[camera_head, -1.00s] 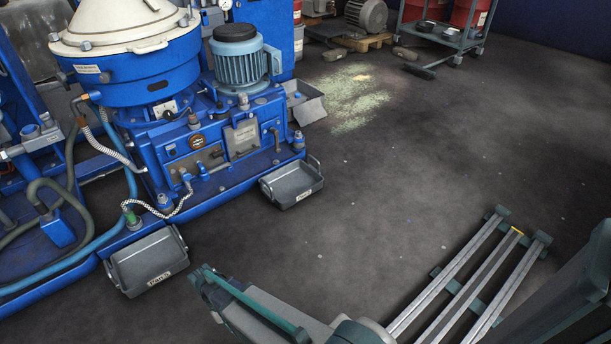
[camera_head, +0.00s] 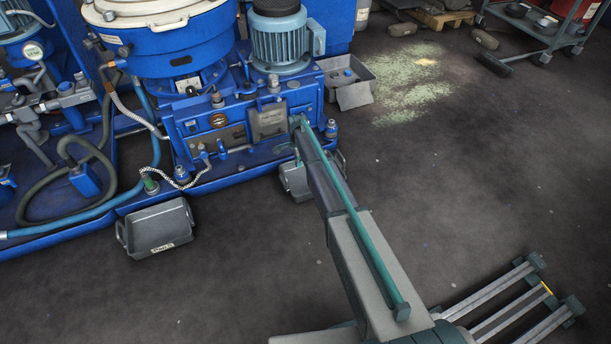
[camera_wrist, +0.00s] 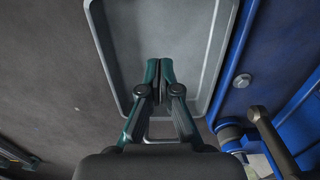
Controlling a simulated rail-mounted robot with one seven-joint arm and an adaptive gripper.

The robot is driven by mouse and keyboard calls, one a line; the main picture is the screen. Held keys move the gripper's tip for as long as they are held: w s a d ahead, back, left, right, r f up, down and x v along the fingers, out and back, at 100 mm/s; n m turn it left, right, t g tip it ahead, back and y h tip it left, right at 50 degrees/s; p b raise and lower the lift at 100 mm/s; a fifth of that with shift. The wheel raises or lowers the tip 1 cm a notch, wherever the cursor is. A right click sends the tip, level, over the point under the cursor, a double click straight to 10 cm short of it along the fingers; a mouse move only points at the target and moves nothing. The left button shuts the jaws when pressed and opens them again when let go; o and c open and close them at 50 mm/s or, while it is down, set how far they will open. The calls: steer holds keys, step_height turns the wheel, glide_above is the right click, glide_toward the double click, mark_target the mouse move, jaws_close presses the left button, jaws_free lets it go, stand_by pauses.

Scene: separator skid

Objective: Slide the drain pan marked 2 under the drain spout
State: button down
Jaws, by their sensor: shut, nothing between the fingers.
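A grey drain pan (camera_head: 158,226) with a small white label lies on the floor at the skid's front left corner. The label is too small to read surely. A second grey pan (camera_head: 292,183) lies by the skid's front right, mostly behind my arm. In the wrist view a grey pan (camera_wrist: 190,35) with a pale rim and a wire handle fills the middle; it seems to be this second pan. My gripper (camera_wrist: 159,93) is shut and empty, seen over that pan's handle end; contact cannot be told. The arm hides it in the head view. I cannot single out the drain spout surely.
The blue separator skid (camera_head: 235,165) stands behind the pans, with a green fitting (camera_head: 149,184) and braided hose near the left pan. A grey open box (camera_head: 347,78) stands at its right. Green granules (camera_head: 415,80) lie on the floor.

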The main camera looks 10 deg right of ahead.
steer(key=b, duration=0.5)
glide_above(293, 186)
steer(key=d, duration=0.3)
steer(key=f, duration=1)
steer(key=shift+w+a+f, duration=0.25)
steer(key=shift+w+f, duration=0.1)
steer(key=shift+f, duration=0.05)
steer(key=a, duration=0.2)
steer(key=shift+s+a+r+b, duration=0.25)
steer(key=shift+s+a+b, duration=0.05)
steer(key=shift+s+a, duration=0.1)
steer(key=shift+s+a+r, duration=0.1)
steer(key=shift+a, duration=0.3)
steer(key=shift+r, duration=0.1)
